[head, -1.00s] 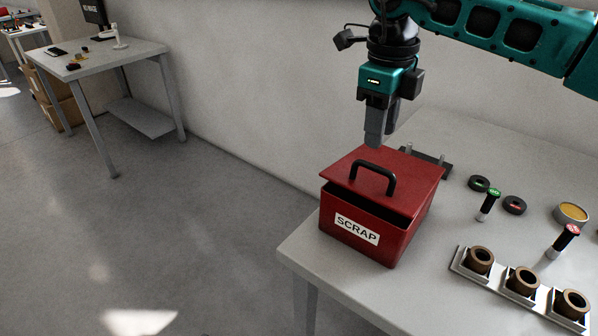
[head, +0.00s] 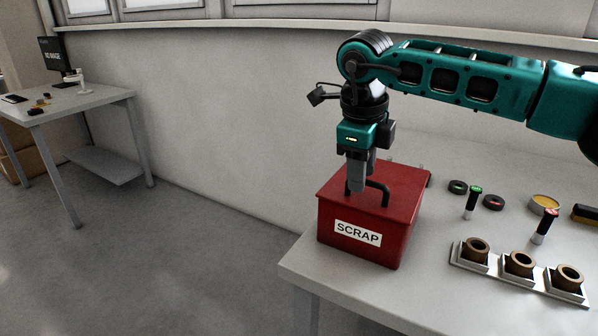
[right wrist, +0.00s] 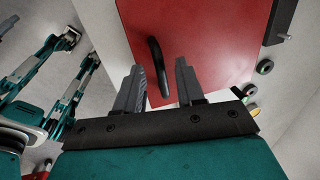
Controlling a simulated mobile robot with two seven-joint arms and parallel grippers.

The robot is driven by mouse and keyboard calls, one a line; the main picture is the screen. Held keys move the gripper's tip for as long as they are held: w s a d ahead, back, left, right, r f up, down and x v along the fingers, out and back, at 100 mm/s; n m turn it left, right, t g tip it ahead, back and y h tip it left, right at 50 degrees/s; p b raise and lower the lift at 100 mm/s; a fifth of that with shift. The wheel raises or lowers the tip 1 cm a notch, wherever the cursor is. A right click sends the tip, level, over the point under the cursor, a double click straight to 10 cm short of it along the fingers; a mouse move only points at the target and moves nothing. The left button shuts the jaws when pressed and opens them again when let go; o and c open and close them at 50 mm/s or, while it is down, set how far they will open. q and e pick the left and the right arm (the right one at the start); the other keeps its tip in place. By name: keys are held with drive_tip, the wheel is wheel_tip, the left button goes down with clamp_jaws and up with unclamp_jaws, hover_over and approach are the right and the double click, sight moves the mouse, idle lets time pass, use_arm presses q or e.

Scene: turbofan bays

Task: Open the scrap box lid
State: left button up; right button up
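The red scrap box (head: 333,222) stands at the near left corner of the bench, with a white SCRAP label on its front. Its red lid (head: 404,188) lies down, with no gap visible along the front edge. A black arched handle (head: 384,191) stands on the lid. My right gripper (head: 364,182) points down at the handle, its fingers partly covering the handle's left part. In the right wrist view the two fingers (right wrist: 158,66) are apart, with the handle (right wrist: 155,55) between them; contact is not clear. My left gripper is not in view.
On the bench (head: 425,285) to the right are a white holder (head: 487,270) with brown bushings, a green-topped tool (head: 471,204), a red-topped tool (head: 544,227), dark rings (head: 493,202) and a yellow-topped round dish (head: 544,203). A wall rises behind. Another table (head: 105,102) stands far left.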

wheel_tip(320, 180, up, 12)
drive_tip(key=s+a+r+p, duration=0.1)
drive_tip(key=s+a+p, duration=0.1)
drive_tip(key=s+a+f+g+y, duration=0.1)
drive_tip(key=a+f+y, duration=0.1)
drive_tip(key=a+f, duration=0.1)
drive_tip(key=s+a+f+n+g+y, duration=0.1)
drive_tip(key=s+a+f+y, duration=0.1)
drive_tip(key=f, duration=0.3)
drive_tip(key=shift+s+a, duration=0.25)
drive_tip(key=shift+a, duration=0.65)
